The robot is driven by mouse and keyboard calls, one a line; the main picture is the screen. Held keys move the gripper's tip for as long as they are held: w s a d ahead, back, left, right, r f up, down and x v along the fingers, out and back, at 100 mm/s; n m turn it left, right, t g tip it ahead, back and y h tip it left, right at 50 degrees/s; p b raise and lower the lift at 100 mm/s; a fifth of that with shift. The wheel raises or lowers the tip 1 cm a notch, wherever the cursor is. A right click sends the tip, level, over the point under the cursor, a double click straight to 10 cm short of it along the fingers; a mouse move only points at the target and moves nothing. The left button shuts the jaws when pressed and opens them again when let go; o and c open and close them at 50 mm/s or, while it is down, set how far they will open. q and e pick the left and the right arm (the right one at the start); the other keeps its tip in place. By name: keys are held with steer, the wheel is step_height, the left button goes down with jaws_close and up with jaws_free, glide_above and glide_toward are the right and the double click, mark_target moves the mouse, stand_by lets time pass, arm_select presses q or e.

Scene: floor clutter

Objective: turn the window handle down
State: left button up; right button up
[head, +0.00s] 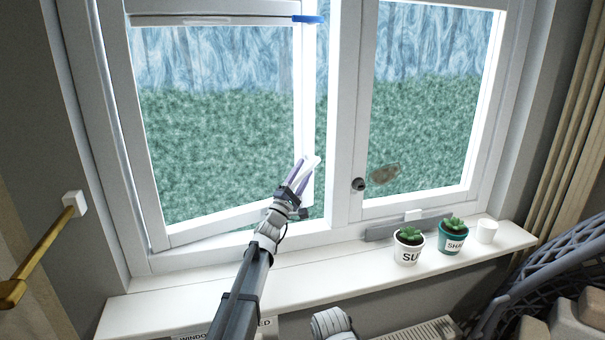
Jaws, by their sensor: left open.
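The left window sash (232,219) stands ajar in its white frame, its lower edge slanting away from the sill. My left gripper (307,164) is open at the lower part of its right upright, with its fingers pointing up. The gripper covers this spot, so I cannot make out a window handle there or tell whether the fingers touch the upright.
The white sill (190,306) holds two potted plants, in a white pot (408,256) and a teal pot (453,244), and a white cup (487,231). A blue-ended bar (308,19) crosses the top. A dark lattice chair (545,272) is lower right. The left sill is clear.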

mark_target(295, 185)
arm_select(q)
steer(key=shift+f, duration=0.1)
steer(key=b+v, duration=0.4)
steer(key=v, duration=0.4)
steer(key=shift+w, duration=0.1)
steer(key=shift+c, duration=0.4)
